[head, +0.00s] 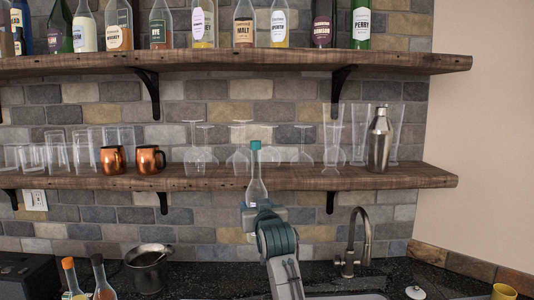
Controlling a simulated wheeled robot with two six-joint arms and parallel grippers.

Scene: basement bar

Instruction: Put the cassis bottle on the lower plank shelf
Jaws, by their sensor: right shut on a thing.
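My right gripper (262,212) is shut on a clear glass bottle with a teal cap (256,184). It holds the bottle about upright. In the picture the bottle overlaps the front edge of the lower plank shelf (350,180), with its cap above the plank and its lower part below it. The gripper hides the bottle's base, and no label on it can be read, so I cannot tell if it is the cassis. The gap between bottle and shelf edge is also unclear. My left gripper is not in view.
Copper mugs (150,160), clear glasses (332,145) and a steel shaker (379,140) stand on the lower shelf. Several bottles line the upper shelf (230,62). Below are a tap (355,240), a metal pitcher (149,268) and two bottles (102,278) at the counter's left.

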